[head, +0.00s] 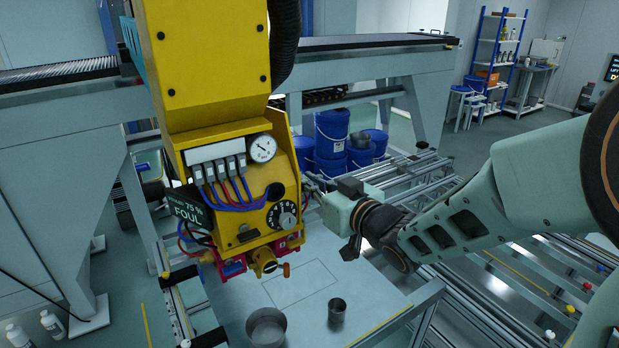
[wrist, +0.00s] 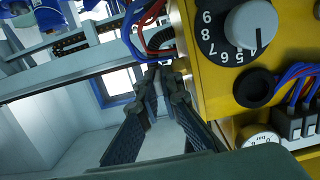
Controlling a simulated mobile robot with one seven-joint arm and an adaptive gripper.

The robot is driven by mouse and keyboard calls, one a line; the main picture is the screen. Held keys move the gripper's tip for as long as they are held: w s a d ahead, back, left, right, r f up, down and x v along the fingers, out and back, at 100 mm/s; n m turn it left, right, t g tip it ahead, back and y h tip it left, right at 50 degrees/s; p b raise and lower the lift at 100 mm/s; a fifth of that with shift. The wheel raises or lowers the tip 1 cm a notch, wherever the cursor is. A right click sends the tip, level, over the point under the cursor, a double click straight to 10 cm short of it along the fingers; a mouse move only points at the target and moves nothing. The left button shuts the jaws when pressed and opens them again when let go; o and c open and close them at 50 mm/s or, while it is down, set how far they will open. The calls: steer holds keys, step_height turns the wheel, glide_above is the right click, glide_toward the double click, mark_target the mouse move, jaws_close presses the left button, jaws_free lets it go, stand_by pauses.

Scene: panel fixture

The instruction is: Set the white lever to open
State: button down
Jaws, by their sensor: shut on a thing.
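The yellow panel fixture (head: 225,55) hangs at left centre in the head view; its side fills the right of the wrist view (wrist: 205,75). My gripper (head: 312,184) is at the fixture's right side in the head view. In the wrist view my gripper (wrist: 158,84) has its two dark fingers closed together at the panel's edge. A pale piece, seemingly the white lever (wrist: 160,90), shows between the fingertips. Most of it is hidden by the fingers, and I cannot tell its setting. In the head view I cannot make the lever out.
Red and blue cables (wrist: 148,30) run close to the fingertips. Metal cups (head: 337,310) stand on the table below. Blue drums (head: 331,135) stand behind.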

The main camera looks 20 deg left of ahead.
steer(key=c, duration=2.1)
jaws_free()
steer(key=shift+v, duration=3.8)
